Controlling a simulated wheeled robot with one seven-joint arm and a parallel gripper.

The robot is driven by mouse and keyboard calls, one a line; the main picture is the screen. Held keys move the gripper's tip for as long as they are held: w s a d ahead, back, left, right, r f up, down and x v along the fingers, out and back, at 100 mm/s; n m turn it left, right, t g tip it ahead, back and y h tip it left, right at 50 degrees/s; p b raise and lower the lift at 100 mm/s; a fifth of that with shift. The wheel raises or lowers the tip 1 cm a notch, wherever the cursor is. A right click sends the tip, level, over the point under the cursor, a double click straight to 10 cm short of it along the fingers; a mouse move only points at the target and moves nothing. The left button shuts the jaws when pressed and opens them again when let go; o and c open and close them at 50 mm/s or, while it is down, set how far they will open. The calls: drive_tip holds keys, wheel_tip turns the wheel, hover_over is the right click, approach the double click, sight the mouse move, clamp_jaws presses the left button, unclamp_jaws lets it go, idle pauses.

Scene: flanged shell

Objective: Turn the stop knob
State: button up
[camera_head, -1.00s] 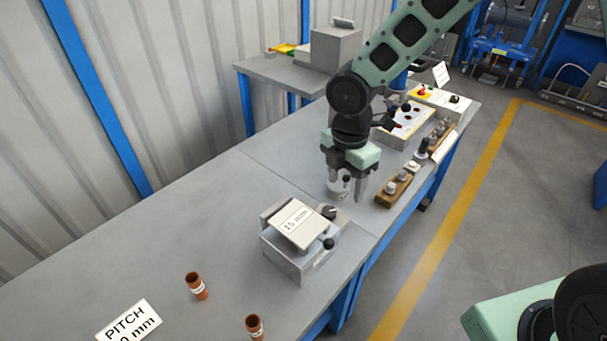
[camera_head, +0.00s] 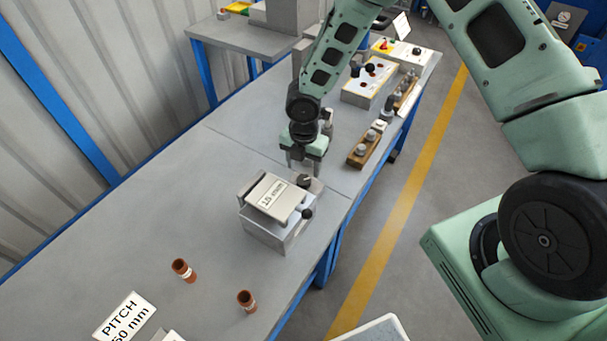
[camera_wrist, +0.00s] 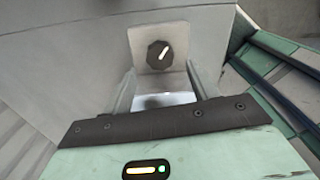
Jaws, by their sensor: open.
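The stop knob (camera_head: 304,180) is a small dark round knob on a grey block at the back right corner of the grey fixture (camera_head: 268,232). The fixture carries a tilted plate marked 15 mm (camera_head: 275,194). In the wrist view the knob (camera_wrist: 160,54) is black and faceted with a white pointer line tilted up to the right. My gripper (camera_head: 304,167) points down just behind the knob, fingers apart. In the wrist view the knob lies beyond the fingertips (camera_wrist: 161,88), between their lines; no contact shows. A second dark ball knob (camera_head: 307,214) is on the fixture's right side.
Wooden racks (camera_head: 366,146) and a panel box (camera_head: 370,82) line the right edge. The bench left of the fixture is clear.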

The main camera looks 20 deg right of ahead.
sight(304, 180)
drive_tip(key=shift+f+p, duration=0.3)
drive_tip(key=shift+f, duration=2.35)
drive_tip(key=c, duration=1)
